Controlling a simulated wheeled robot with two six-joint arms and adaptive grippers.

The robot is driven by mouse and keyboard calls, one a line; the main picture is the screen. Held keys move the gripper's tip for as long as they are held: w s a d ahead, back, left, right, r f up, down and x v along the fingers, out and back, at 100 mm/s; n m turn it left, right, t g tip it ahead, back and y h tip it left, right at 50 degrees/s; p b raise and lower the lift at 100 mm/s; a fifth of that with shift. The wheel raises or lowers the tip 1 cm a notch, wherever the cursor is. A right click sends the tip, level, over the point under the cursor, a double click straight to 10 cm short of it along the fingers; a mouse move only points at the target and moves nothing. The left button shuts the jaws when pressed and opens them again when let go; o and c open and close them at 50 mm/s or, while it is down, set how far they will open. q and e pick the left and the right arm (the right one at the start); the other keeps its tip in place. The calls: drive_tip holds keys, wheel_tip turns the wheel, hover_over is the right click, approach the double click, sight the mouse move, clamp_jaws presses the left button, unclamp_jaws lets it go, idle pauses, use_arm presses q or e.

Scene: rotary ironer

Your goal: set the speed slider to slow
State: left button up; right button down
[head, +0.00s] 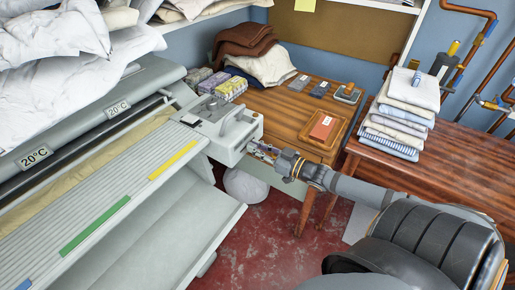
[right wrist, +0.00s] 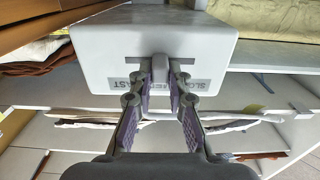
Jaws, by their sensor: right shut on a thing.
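The ironer's grey end box (head: 218,128) stands at the right end of the long rotary ironer. In the right wrist view the box face (right wrist: 100,55) is light grey, with a horizontal slot and a grey speed slider knob (right wrist: 160,68) near its middle. My right gripper (head: 262,151) is at the box's right face. Its fingers (right wrist: 160,88) are shut on the slider knob. My left gripper is not in view.
A wooden desk (head: 285,110) with folded cloths and small boxes stands behind the box. A side table (head: 460,150) at right bears a stack of folded linen (head: 405,115). White bedding (head: 60,60) lies at the upper left. Red floor (head: 265,230) is open below.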

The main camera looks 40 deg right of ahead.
drive_tip(key=shift+a, duration=0.1)
drive_tip(key=shift+s+a+f, duration=0.1)
drive_tip(key=shift+s+a, duration=0.25)
drive_tip(key=shift+a, duration=0.35)
drive_tip(key=shift+s+a, duration=0.3)
drive_tip(key=shift+a, duration=0.4)
drive_tip(key=c, duration=1.6)
unclamp_jaws()
drive_tip(key=o, duration=0.3)
drive_tip(key=shift+a, duration=0.15)
